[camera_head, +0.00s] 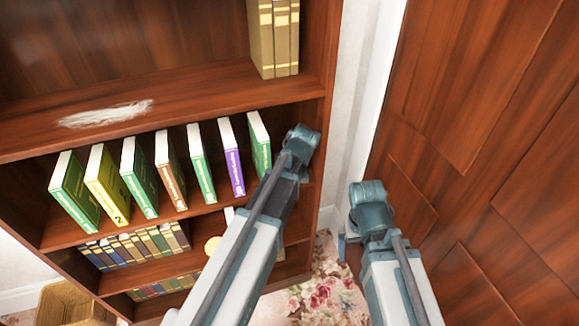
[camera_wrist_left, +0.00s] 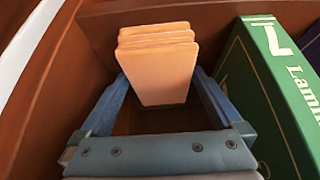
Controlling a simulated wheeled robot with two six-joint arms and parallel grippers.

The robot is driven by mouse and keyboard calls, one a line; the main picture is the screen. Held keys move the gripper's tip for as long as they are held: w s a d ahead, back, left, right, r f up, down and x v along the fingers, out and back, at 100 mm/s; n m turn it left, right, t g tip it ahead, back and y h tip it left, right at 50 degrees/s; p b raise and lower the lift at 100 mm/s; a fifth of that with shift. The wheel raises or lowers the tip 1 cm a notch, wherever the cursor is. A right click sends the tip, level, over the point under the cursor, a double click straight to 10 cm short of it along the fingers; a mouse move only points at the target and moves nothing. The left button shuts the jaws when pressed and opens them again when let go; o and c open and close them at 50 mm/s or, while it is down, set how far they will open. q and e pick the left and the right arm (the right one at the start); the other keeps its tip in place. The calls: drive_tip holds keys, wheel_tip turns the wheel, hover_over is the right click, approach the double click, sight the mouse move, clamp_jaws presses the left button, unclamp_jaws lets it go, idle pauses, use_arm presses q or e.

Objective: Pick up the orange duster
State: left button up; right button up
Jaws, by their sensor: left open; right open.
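An orange, layered block, which looks like the orange duster (camera_wrist_left: 158,65), stands in a corner of the wooden shelf in the left wrist view. My left gripper (camera_wrist_left: 160,88) is open, with one blue finger on each side of the block. I cannot tell whether the fingers touch it. In the head view my left arm reaches into the bookcase and hides its gripper and this block. My right gripper (camera_head: 342,248) is mostly hidden by its own wrist, with a blue finger showing. It is open, in front of the wooden door, away from the shelf.
A green book (camera_wrist_left: 268,95) stands close to the right of the left gripper. The bookcase (camera_head: 200,90) holds several books in rows, with a pale dusty patch (camera_head: 105,113) on one shelf. A wooden door (camera_head: 480,130) is at right. A wicker basket (camera_head: 75,305) is at lower left.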

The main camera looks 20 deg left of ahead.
use_arm(q)
drive_tip(key=shift+c, duration=0.3)
drive_tip(key=c, duration=1.2)
drive_tip(key=shift+r, duration=0.1)
use_arm(e)
drive_tip(key=shift+r, duration=0.15)
